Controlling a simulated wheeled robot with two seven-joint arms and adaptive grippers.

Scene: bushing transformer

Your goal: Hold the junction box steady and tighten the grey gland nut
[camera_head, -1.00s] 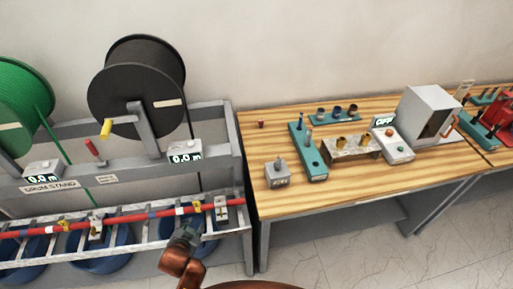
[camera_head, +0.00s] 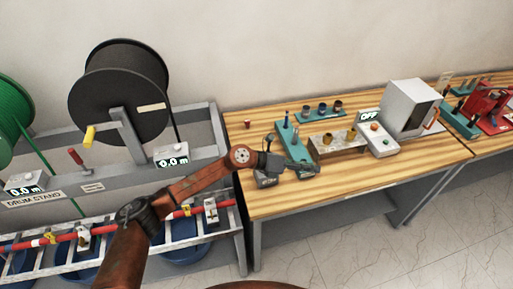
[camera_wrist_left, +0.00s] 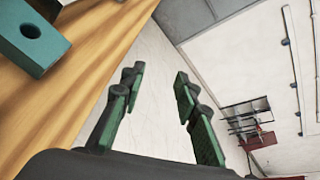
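The small grey junction box (camera_head: 264,181) stands near the front left of the wooden bench. My left arm covers its upper part, so its gland nut is hidden. My left gripper (camera_head: 311,170) reaches over the bench past the box, with its tips above the near end of the teal block. In the left wrist view my gripper (camera_wrist_left: 158,82) has its two green-padded fingers wide apart with nothing between them. The right gripper is not in view.
The teal block (camera_head: 285,133) with upright pins stands beside the box; its holed end also shows in the left wrist view (camera_wrist_left: 42,45). A stand with brass parts (camera_head: 338,144), a control box reading OFF (camera_head: 378,139) and a grey cabinet (camera_head: 408,108) stand farther right. Cable drums (camera_head: 122,92) are at left.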

